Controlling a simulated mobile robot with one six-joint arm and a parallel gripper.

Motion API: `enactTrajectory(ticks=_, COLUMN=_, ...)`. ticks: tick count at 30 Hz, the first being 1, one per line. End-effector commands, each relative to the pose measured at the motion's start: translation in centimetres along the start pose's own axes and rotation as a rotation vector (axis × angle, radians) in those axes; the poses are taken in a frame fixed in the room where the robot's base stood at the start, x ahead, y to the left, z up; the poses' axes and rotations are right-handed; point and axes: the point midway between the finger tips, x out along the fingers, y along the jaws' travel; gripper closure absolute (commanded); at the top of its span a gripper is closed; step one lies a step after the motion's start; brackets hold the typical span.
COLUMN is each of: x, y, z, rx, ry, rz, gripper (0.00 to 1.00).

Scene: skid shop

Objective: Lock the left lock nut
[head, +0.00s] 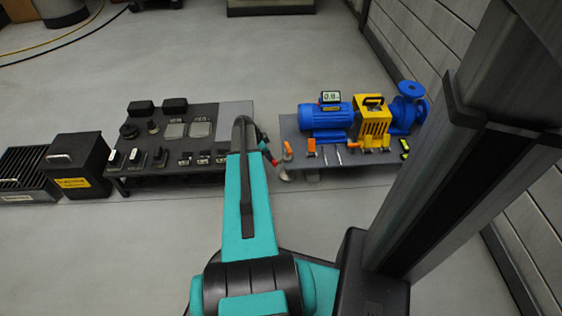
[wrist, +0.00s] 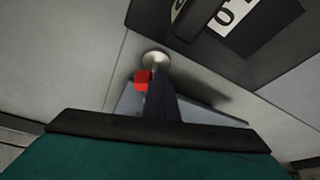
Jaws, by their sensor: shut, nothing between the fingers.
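My gripper (head: 273,159) is at the left edge of the blue pump's grey skid table in the head view, low and small there. In the wrist view my gripper (wrist: 158,88) shows as a dark shut finger shape pointing away, with a red piece (wrist: 142,80) at its tip. A pale round metal disc (wrist: 155,58) lies just beyond the tip; a similar pale foot (head: 284,176) shows under the table's left corner in the head view. I cannot tell whether the tip touches it. The left lock nut cannot be made out.
The skid table (head: 345,157) carries a blue motor (head: 325,116), a yellow guard (head: 373,120) and a blue pump (head: 408,106). Orange pieces (head: 311,146) stand along its front. A dark tool table (head: 232,113) stands close on the left. Floor in front is clear.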

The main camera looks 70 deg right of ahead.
Motion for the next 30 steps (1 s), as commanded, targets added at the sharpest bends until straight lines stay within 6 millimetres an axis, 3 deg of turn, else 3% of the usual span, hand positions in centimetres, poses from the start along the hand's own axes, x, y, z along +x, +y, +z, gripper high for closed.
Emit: enactTrajectory(ticks=30, x=0.0, y=1.8, z=0.1, rx=0.0, ry=-0.001, rz=0.001, gripper=1.0)
